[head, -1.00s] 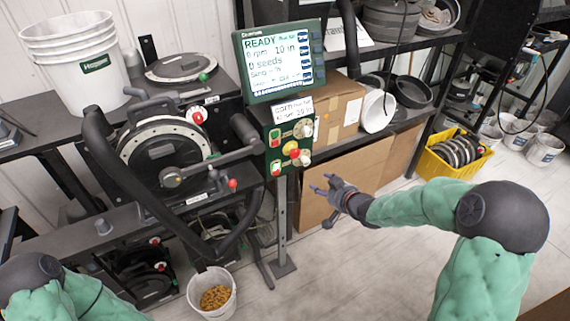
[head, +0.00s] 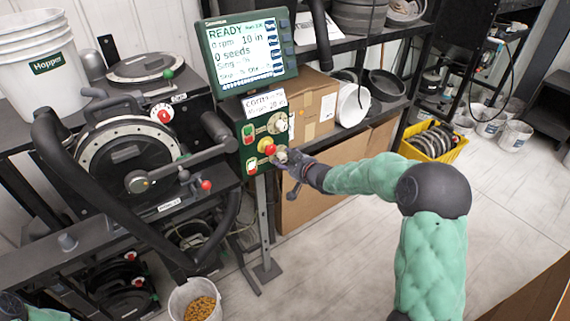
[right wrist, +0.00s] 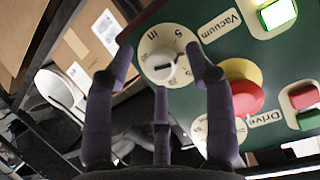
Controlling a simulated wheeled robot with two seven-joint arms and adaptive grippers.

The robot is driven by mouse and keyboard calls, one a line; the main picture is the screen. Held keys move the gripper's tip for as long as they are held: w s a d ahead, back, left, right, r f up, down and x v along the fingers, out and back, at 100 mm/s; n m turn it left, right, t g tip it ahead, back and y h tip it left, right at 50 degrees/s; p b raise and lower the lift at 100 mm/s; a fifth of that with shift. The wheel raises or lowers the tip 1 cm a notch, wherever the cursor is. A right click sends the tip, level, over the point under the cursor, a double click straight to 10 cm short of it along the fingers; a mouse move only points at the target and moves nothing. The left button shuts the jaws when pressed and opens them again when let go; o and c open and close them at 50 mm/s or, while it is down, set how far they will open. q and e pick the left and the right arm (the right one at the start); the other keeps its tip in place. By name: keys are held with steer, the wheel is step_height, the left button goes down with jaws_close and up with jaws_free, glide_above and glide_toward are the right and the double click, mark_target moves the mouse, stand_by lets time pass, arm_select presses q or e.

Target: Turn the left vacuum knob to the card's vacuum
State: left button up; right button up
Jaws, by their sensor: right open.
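A green control panel (head: 258,135) stands below a screen (head: 247,55) reading READY, 0 rpm, 10 in and 0 seeds. A white card (head: 265,103) on the panel names corn and seems to give 20 in. The right wrist view shows the vacuum knob (right wrist: 166,65), a pale dial marked "in" and "5", beside a Vacuum label (right wrist: 220,25). My right gripper (head: 287,164) is open at the panel's lower dial; it also shows in the right wrist view (right wrist: 162,68), fingers spread around the knob. Contact cannot be told. My left gripper is out of view.
A red and yellow button (right wrist: 242,88) sits close beside the right finger. A second dial (head: 278,123) is above the gripper in the head view. A seed meter (head: 125,150) stands left of the panel. A cardboard box (head: 318,105) is behind it.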

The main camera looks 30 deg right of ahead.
steer(key=shift+w+f, duration=0.15)
steer(key=shift+w, duration=0.3)
